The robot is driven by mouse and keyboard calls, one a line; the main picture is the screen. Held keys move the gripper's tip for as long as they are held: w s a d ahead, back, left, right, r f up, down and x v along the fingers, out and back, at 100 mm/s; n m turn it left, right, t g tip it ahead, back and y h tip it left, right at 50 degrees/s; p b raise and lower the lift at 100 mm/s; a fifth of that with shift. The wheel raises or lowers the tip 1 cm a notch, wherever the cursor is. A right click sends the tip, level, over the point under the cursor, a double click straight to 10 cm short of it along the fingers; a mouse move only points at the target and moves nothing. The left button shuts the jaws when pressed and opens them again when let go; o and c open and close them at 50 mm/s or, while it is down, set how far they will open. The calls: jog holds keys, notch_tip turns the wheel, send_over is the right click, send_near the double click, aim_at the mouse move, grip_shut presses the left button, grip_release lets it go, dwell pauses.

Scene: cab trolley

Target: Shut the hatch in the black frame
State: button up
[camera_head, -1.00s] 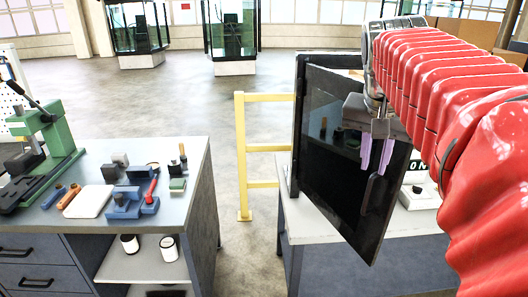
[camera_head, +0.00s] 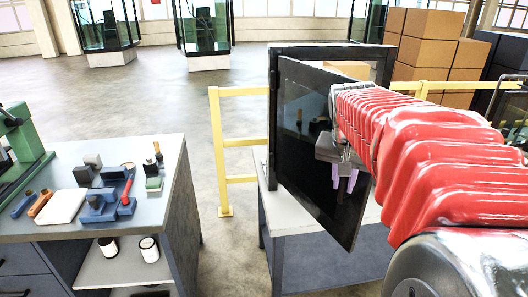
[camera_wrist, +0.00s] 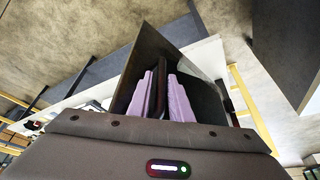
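The hatch (camera_head: 308,130) is a dark, glossy panel standing ajar, its free edge swung out toward me from the black frame (camera_head: 274,105). The frame stands upright on a grey bench, and its top bar shows behind the hatch. My gripper (camera_head: 343,182), with pale purple fingers, is at the hatch's front, partly hidden by my red arm. In the wrist view my gripper (camera_wrist: 160,85) has its fingers close on both sides of the dark bar handle (camera_wrist: 159,92) and looks shut on it. The hatch's upper right part is hidden by my arm.
A workbench (camera_head: 160,205) with tools stands at the left. A yellow rail (camera_head: 219,150) stands behind the gap between the benches. Stacked cardboard boxes (camera_head: 428,55) are at the back right. The floor between the benches is clear.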

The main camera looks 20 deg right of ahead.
jog(key=shift+c, duration=0.6)
grip_shut()
jog(key=shift+d, duration=0.25)
jog(key=shift+a, duration=0.15)
